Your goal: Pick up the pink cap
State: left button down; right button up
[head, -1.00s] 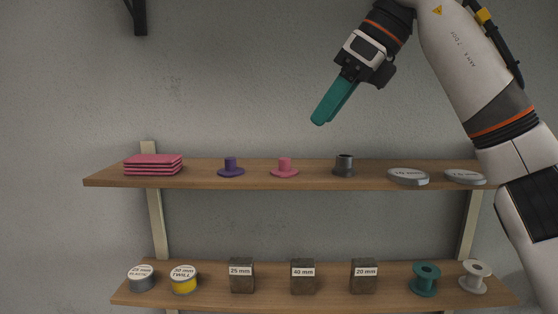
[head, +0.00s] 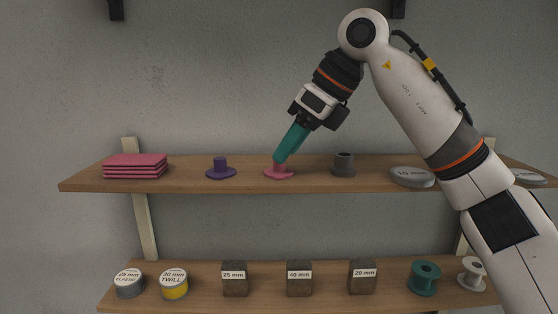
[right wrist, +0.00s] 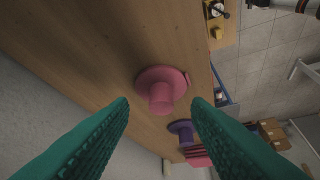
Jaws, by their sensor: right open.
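The pink cap (head: 279,172) stands on the upper shelf, its round flange down and its narrow stem up. My right gripper (head: 281,158) is at the cap, its teal fingers slanting down to it from the upper right and hiding part of the stem. In the right wrist view the two fingers (right wrist: 160,110) are spread apart, and the pink cap (right wrist: 161,88) appears beyond the tips, between their lines. Nothing is held. Whether a finger touches the cap I cannot tell. My left gripper is out of view.
On the upper shelf (head: 95,182), a purple cap (head: 221,169) stands left of the pink one and a grey cap (head: 344,166) right. Pink slabs (head: 135,167) are stacked further left; a grey disc (head: 411,177) lies right. The lower shelf holds tins, blocks and spools.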

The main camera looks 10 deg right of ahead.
jog(key=shift+x, duration=1.3)
jog(key=shift+r, duration=0.1)
grip_shut()
